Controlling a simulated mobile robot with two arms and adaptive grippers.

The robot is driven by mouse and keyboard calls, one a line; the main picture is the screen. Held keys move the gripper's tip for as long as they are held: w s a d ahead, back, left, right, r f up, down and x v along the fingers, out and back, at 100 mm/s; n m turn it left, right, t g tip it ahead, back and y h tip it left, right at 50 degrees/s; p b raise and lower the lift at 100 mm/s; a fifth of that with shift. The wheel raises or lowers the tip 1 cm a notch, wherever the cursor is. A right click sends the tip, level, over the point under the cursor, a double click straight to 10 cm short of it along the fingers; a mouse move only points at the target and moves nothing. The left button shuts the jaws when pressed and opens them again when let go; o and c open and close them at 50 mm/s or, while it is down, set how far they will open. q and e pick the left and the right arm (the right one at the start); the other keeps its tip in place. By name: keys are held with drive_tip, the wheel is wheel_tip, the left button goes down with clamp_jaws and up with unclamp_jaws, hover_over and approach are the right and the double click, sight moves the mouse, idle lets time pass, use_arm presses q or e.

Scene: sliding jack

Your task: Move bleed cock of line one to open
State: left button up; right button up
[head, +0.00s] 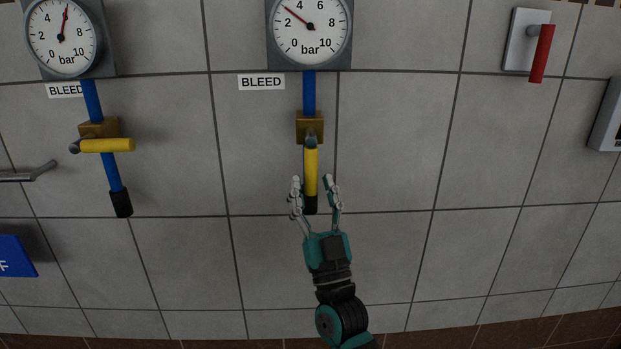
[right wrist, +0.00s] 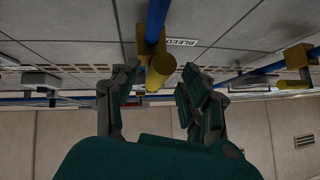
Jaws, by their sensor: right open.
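Two bleed cocks are on the tiled wall in the head view. The middle cock has a brass block (head: 310,127) on a blue pipe, and its yellow handle (head: 311,165) hangs straight down along the pipe. The left cock's yellow handle (head: 108,145) lies crosswise to its pipe. My right gripper (head: 312,181) is open, with its fingers on either side of the lower part of the middle handle. In the right wrist view the yellow handle (right wrist: 161,70) shows between and beyond the open fingers; contact cannot be told. My left gripper is not in view.
Pressure gauges (head: 310,26) (head: 62,36) sit above both pipes, with BLEED labels (head: 261,82) beside them. A red lever (head: 541,54) is at upper right. A grey lever (head: 30,174) and a blue sign (head: 15,256) are at left. The wall right of my gripper is bare.

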drive_tip(key=v, duration=0.9)
drive_tip(key=shift+s+f, duration=0.15)
drive_tip(key=shift+f, duration=0.1)
drive_tip(key=w+f+n+g, duration=0.1)
drive_tip(key=w+f+g, duration=0.15)
drive_tip(key=f, duration=0.85)
drive_tip(key=w+f+g, duration=0.1)
drive_tip(key=f+g, duration=0.3)
drive_tip(key=f, duration=0.8)
drive_tip(key=s+d+f+g+h+p, duration=0.1)
drive_tip(key=s+d+f+g, duration=0.2)
drive_tip(key=f, duration=0.9)
drive_tip(key=s+d+f+g+h+p, duration=0.15)
drive_tip(key=s+f+g, duration=0.25)
drive_tip(key=f, duration=0.8)
drive_tip(key=s+d+f+g+h, duration=0.1)
drive_tip(key=s+d+f+g, duration=0.2)
drive_tip(key=s+f, duration=0.6)
drive_tip(key=s+d+f+g+h, duration=0.1)
drive_tip(key=s+d+f+g, duration=0.25)
drive_tip(key=s+f, duration=0.5)
drive_tip(key=s+d+f+g+h, duration=0.1)
drive_tip(key=s+d+f, duration=0.3)
drive_tip(key=s, duration=0.8)
drive_tip(key=s+d+f+m+g+h, duration=0.1)
drive_tip(key=s+d+f+g, duration=0.2)
drive_tip(key=s, duration=0.9)
drive_tip(key=shift+s+d+f+g, duration=0.2)
drive_tip(key=shift+d+f+g, duration=0.2)
drive_tip(key=shift+g, duration=0.2)
